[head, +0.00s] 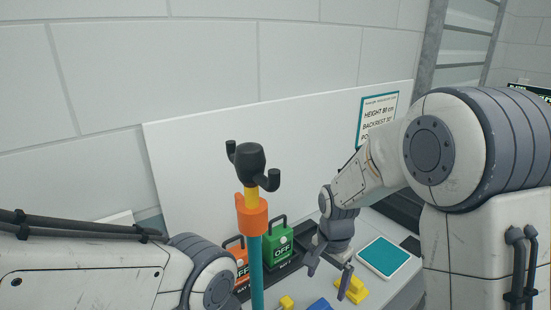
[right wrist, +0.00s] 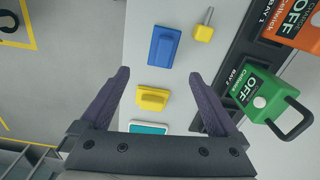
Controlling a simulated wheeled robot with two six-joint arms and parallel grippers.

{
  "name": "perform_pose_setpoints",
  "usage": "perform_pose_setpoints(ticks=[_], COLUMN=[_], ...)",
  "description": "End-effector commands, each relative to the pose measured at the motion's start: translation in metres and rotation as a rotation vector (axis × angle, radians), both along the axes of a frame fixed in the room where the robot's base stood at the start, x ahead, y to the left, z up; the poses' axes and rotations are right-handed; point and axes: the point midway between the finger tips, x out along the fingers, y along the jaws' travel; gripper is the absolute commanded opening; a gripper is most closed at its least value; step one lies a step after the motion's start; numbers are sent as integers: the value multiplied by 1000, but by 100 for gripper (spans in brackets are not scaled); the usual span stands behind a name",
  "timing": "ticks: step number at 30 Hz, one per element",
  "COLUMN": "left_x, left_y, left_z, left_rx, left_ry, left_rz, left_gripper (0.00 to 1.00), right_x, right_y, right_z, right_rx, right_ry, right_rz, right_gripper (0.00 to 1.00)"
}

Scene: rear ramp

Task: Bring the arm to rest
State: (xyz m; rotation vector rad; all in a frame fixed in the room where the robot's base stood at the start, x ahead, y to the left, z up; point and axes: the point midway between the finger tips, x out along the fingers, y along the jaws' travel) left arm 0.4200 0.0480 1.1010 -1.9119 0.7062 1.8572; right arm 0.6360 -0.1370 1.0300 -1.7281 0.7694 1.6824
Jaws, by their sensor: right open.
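My right gripper (head: 328,271) is open and empty, pointing down over the light counter (head: 397,285) in the head view. In the right wrist view its two dark fingers (right wrist: 158,75) stand wide apart. A yellow block with a raised grip (right wrist: 152,98) lies between and below them; the gap in height cannot be told. The yellow block also shows beside a fingertip in the head view (head: 352,289). My right arm is bent, its upper part at the right edge. My left arm comes in at lower left; its gripper is out of view.
A blue block (right wrist: 165,46) and a smaller yellow piece (right wrist: 204,27) lie on the counter. Green (head: 279,246) and orange (head: 239,259) OFF units stand in a dark rack. A teal pole (head: 256,270) with a black forked top rises in front. A teal-topped pad (head: 384,256) lies right.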

Motion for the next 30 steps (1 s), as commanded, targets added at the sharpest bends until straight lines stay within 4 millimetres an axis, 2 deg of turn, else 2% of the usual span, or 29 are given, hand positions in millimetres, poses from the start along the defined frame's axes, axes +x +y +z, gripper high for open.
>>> perform_pose_setpoints(ticks=[9, 19, 26, 30], left_x=[0, 0, 0, 0], left_y=[0, 0, 0, 0], left_z=[0, 0, 0, 0], left_rx=[0, 0, 0, 0], left_ry=[0, 0, 0, 0], left_rz=[0, 0, 0, 0], left_gripper=[47, 47, 47, 47], right_x=[-47, -81, -102, -126], right_y=[-32, -49, 2, 33], right_z=[11, 13, 29, 40], right_rx=[-41, -117, -72, -40], right_ry=[-122, -193, -170, -146], right_rz=[505, 855, 1022, 1143], right_gripper=[96, 96, 96, 96])
